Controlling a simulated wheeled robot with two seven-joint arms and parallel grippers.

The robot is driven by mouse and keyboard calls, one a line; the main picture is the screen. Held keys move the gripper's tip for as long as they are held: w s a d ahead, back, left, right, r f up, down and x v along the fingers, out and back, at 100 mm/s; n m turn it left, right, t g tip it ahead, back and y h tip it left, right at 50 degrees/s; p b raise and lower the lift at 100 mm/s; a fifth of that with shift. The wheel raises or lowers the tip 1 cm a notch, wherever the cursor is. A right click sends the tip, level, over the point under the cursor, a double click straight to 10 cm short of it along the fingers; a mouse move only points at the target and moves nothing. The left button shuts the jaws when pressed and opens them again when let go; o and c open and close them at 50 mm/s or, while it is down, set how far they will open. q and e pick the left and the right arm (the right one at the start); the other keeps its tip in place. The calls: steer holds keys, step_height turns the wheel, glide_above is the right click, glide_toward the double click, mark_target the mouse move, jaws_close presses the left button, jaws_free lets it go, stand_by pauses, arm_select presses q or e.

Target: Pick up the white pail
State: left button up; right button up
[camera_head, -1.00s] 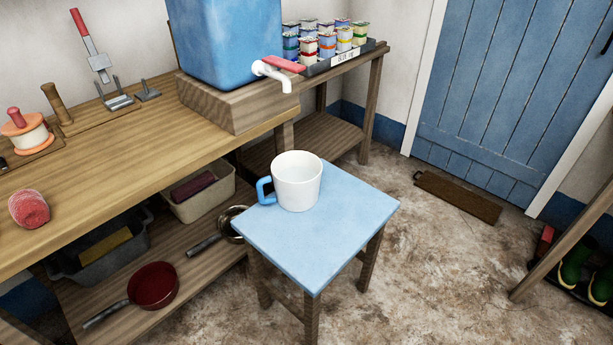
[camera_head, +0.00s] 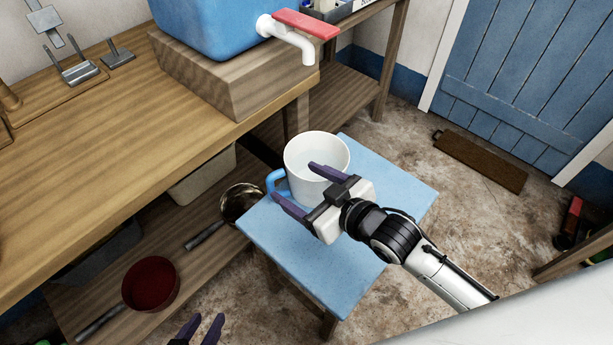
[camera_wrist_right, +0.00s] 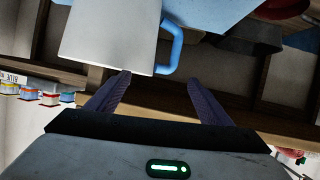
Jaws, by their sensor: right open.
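The white pail (camera_head: 304,155), with a blue side handle (camera_head: 276,184), stands upright on a small light-blue table (camera_head: 395,187). My right gripper (camera_head: 294,181) is open at the pail's near side. One finger overlaps the pail's wall in the head view and the other lies near the handle. In the right wrist view the pail (camera_wrist_right: 105,35) appears upside down ahead of the open fingers (camera_wrist_right: 160,80), with its handle ahead of the gap between them. Nothing is held, and contact is unclear. My left gripper (camera_head: 207,320) shows only its parted fingertips at the bottom edge.
A wooden bench (camera_head: 120,155) stands left, carrying a blue water tank (camera_head: 205,25) on a wooden block, with a white tap (camera_head: 290,38) above and behind the pail. A red pan (camera_head: 150,283) and a metal pan (camera_head: 240,200) lie on the lower shelf.

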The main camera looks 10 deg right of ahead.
mark_target(282, 174)
steer(key=b+x, duration=0.1)
steer(key=x, duration=0.5)
steer(key=shift+f, duration=0.35)
jaws_close()
steer(key=shift+a+r, duration=0.1)
steer(key=shift+r, duration=0.15)
